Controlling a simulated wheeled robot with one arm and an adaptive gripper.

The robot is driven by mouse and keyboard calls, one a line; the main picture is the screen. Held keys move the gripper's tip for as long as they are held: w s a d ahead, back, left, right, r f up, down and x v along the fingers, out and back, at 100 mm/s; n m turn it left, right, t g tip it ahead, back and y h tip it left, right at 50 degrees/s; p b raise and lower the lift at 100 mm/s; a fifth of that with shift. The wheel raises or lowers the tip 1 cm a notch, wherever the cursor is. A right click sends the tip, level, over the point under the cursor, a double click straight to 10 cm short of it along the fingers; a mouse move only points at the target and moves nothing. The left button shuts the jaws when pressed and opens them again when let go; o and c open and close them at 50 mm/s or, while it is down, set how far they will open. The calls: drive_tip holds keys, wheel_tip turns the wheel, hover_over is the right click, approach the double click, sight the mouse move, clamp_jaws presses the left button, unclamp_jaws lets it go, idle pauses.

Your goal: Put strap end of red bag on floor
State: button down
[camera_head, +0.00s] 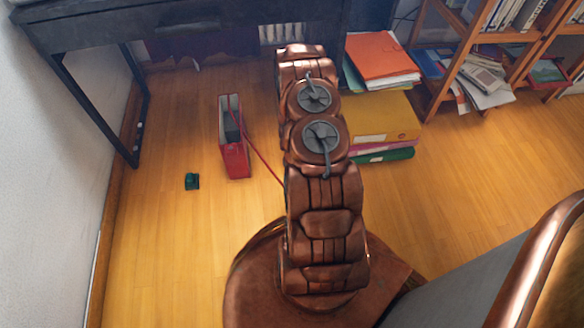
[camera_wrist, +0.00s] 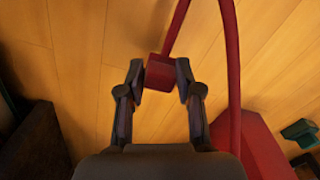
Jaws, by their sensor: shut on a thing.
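The red bag (camera_head: 236,160) stands upright on the wooden floor, left of my arm, with a dark item showing in its open top. Its thin red strap runs down to the right and passes behind my arm. In the wrist view part of the bag (camera_wrist: 252,148) shows at the lower right, and the strap (camera_wrist: 231,60) loops up past the top edge. My gripper (camera_wrist: 160,76) is closed on the red block-like strap end (camera_wrist: 160,69), with the floor behind it. I cannot tell its exact height above the floor. My arm hides the gripper in the head view.
A small green object (camera_head: 192,181) lies on the floor left of the bag. A dark desk (camera_head: 180,22) stands at the back left. Stacked folders (camera_head: 380,120) and a wooden shelf (camera_head: 440,70) are at the right. Floor between bag and arm is clear.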

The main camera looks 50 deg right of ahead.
drive_tip(key=w+d+b, duration=0.1)
drive_tip(key=w+d+f+b, duration=0.1)
drive_tip(key=w+d, duration=0.1)
drive_tip(key=shift+w, duration=0.15)
drive_tip(key=shift+w+d+r+b, duration=0.1)
drive_tip(key=shift+w+d+b, duration=0.8)
drive_tip(key=shift+w+b, duration=0.2)
drive_tip(key=shift+w+d+f, duration=0.1)
drive_tip(key=shift+w+f, duration=0.05)
drive_tip(key=shift+f, duration=0.1)
drive_tip(key=shift+f+b, duration=1.25)
drive_tip(key=shift+f, duration=0.2)
drive_tip(key=shift+f, duration=0.15)
drive_tip(key=c, duration=0.8)
unclamp_jaws()
drive_tip(key=shift+o, duration=0.2)
